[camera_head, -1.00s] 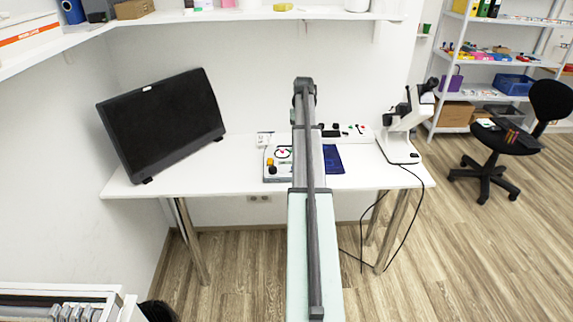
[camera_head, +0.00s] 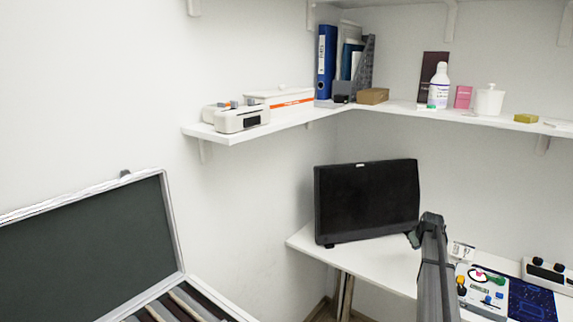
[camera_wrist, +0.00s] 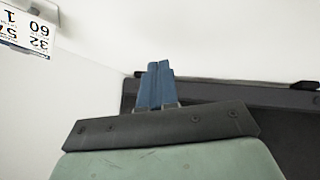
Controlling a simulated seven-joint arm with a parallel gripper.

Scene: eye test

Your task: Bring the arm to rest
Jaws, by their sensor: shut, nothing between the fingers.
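My gripper (camera_wrist: 158,68) shows in the wrist view as two blue fingers held together, with nothing between them. Behind the fingers is a dark panel, probably the black monitor (camera_wrist: 290,125); I cannot tell how far it is from them. In the head view my arm rises from the bottom edge, right of centre. Its upper end overlaps the desk just right of the monitor (camera_head: 367,200). My fingers cannot be made out in the head view.
The white desk (camera_head: 372,268) carries a control board (camera_head: 482,290) at right. A wall shelf (camera_head: 285,122) with binders, a bottle and boxes runs above. An open case (camera_head: 88,250) is at lower left. A numbered sheet (camera_wrist: 25,30) is upper left in the wrist view.

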